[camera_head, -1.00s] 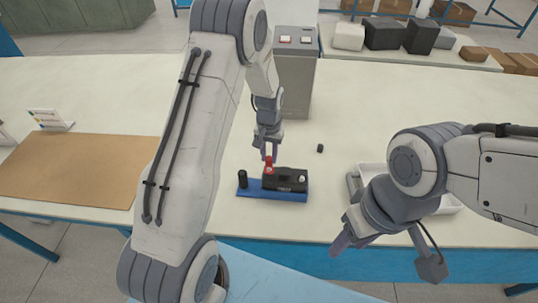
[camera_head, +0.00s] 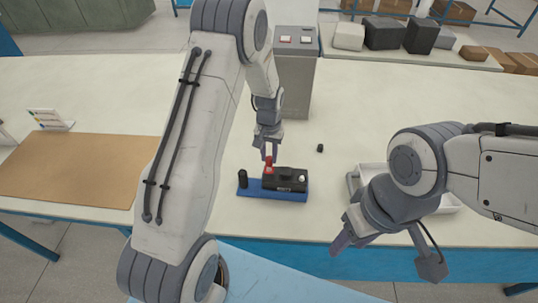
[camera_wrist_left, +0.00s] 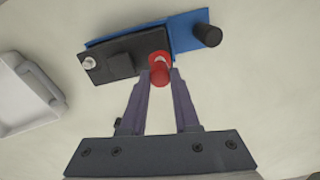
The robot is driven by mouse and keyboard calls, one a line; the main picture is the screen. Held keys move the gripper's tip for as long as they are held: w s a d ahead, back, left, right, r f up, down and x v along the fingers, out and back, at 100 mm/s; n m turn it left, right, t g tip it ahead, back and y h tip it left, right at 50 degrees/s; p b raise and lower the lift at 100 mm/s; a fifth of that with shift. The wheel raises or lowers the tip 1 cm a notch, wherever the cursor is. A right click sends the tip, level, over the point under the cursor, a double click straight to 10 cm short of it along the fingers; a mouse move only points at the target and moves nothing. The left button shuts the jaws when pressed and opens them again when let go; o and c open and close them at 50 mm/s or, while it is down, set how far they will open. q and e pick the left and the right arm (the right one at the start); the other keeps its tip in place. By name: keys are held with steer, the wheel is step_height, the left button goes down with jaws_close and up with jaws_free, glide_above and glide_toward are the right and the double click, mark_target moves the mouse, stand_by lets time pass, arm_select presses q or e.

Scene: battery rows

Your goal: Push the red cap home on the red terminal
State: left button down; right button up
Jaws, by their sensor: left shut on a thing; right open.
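The red cap (camera_head: 268,169) is at the left end of the black battery (camera_head: 285,184) in the head view. In the left wrist view the red cap (camera_wrist_left: 160,73) is between the fingertips of my left gripper (camera_wrist_left: 161,80), at the battery's edge. My left gripper (camera_head: 269,156) points down and is shut on the red cap. The red terminal is hidden by the cap, so I cannot tell how far down the cap sits. The other terminal (camera_head: 302,178) is bare and pale. My right gripper (camera_head: 385,246) is open and empty at the table's front edge.
The battery sits on a blue base (camera_head: 260,192); a black cylinder (camera_head: 243,179) stands at its left end. A small black piece (camera_head: 320,148) lies behind it. A white tray (camera_head: 451,206) is at right, a grey box (camera_head: 295,85) behind, a brown mat (camera_head: 75,170) at left.

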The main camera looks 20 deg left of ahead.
arm_select(q)
steer(key=shift+f+b, duration=0.95)
steer(key=shift+f, duration=0.55)
stand_by(1.2)
steer(key=shift+c, duration=0.4)
jaws_free()
steer(key=shift+r, duration=0.1)
stand_by(0.3)
steer(key=shift+r+p, duration=2.65)
steer(key=shift+r, duration=0.8)
